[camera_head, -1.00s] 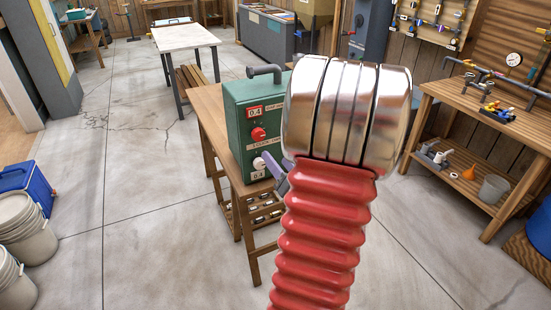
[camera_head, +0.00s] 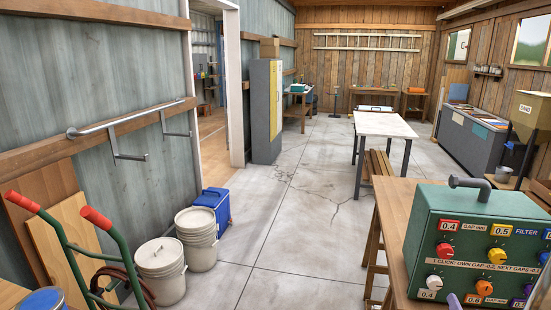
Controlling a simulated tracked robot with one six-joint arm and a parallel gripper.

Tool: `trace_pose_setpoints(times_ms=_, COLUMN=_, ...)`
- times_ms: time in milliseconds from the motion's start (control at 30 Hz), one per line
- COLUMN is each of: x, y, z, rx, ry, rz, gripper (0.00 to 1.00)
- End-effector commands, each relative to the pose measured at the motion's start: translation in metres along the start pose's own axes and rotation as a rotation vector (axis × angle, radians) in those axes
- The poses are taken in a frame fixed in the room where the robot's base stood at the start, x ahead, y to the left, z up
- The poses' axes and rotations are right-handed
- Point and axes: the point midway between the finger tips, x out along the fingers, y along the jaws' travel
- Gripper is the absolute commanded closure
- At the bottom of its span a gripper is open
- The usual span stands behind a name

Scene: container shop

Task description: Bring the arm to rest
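My arm and gripper are out of view in the present head view. The green control box (camera_head: 478,240) stands on a wooden table (camera_head: 388,215) at the lower right. Its front has coloured knobs, among them a red knob (camera_head: 444,250), a yellow knob (camera_head: 497,256) and a white knob (camera_head: 434,282). The right and lower parts of the box are cut off by the frame. A purple piece (camera_head: 454,300) shows at the bottom edge in front of it; I cannot tell what it is.
A white-topped table (camera_head: 385,125) stands farther back. White buckets (camera_head: 160,272) and a blue cooler (camera_head: 213,205) stand at the left. A green hand truck (camera_head: 70,250) with red grips is at the near left. The concrete floor (camera_head: 290,235) between is clear.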

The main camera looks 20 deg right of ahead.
Motion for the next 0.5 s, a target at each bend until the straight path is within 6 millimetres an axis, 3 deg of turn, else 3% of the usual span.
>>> trace_pose_setpoints(times_ms=233, x=-0.011, y=0.057, z=0.036, rx=-0.087, ry=-0.182, rz=0.235, gripper=0.47)
trace_pose_setpoints(times_ms=500, x=-0.032, y=0.075, z=0.057, rx=-0.183, ry=-0.380, rz=0.403, gripper=0.47)
